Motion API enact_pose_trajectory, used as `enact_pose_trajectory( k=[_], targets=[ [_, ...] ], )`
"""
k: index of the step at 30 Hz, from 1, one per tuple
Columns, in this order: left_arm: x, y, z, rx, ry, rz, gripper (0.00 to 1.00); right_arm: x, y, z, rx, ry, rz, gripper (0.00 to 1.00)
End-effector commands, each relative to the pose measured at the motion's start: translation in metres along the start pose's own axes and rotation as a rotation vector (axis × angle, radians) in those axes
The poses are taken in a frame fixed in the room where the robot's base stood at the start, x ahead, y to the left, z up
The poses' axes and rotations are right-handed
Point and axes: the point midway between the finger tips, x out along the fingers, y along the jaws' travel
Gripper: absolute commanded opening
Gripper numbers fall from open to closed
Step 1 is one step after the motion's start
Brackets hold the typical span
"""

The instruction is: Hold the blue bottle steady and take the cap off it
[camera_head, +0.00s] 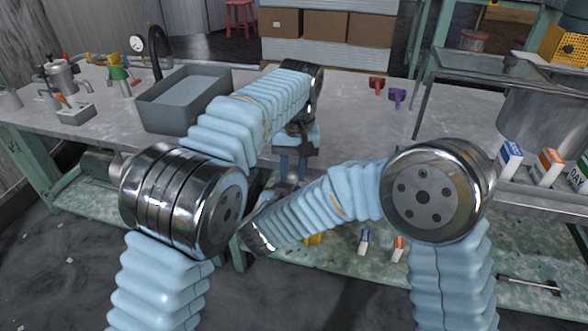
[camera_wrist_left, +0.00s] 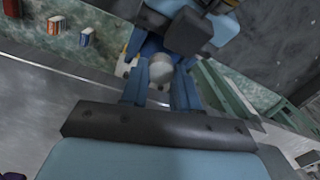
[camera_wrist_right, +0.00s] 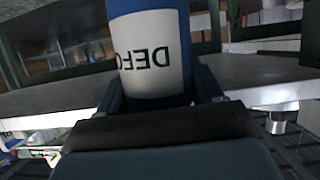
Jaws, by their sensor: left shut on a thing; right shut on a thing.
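The blue bottle (camera_wrist_right: 150,55) has a white label with dark letters, upside down in the right wrist view. My right gripper (camera_wrist_right: 158,92) is shut around it, one finger on each side. In the left wrist view the bottle's blue body (camera_wrist_left: 150,45) shows beyond a pale round cap (camera_wrist_left: 160,68). My left gripper (camera_wrist_left: 163,90) is shut on that cap, its two blue fingers on either side. In the head view my left gripper (camera_head: 292,165) points down at the bench's front edge. Whether cap and bottle still touch cannot be told.
A grey basin (camera_head: 180,98) stands on the bench (camera_head: 345,120) left of my left forearm. Red (camera_head: 377,85) and purple (camera_head: 397,98) clamps lie at the back. Cartons (camera_head: 508,158) stand at right. Small boxes (camera_head: 364,240) sit on the lower shelf. The bench's middle right is clear.

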Motion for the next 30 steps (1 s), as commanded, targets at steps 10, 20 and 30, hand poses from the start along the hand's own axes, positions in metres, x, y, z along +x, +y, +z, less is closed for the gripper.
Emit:
enact_pose_trajectory(
  k=[10, 20, 30],
  targets=[
    [-0.0005, 0.0016, 0.0006, -0.458, -0.001, 0.005, 0.00, -0.0011, -0.0021, -0.0004, -0.001, 0.001, -0.006, 0.00],
    [-0.0005, 0.0018, 0.0004, -0.456, 0.000, 0.005, 0.45, -0.0014, -0.0024, -0.0002, -0.002, 0.001, -0.007, 0.00],
    [-0.0002, -0.0008, 0.0002, -0.458, -0.002, 0.000, 0.55, 0.0004, 0.0004, -0.0005, 0.001, 0.001, 0.001, 0.00]
  ],
)
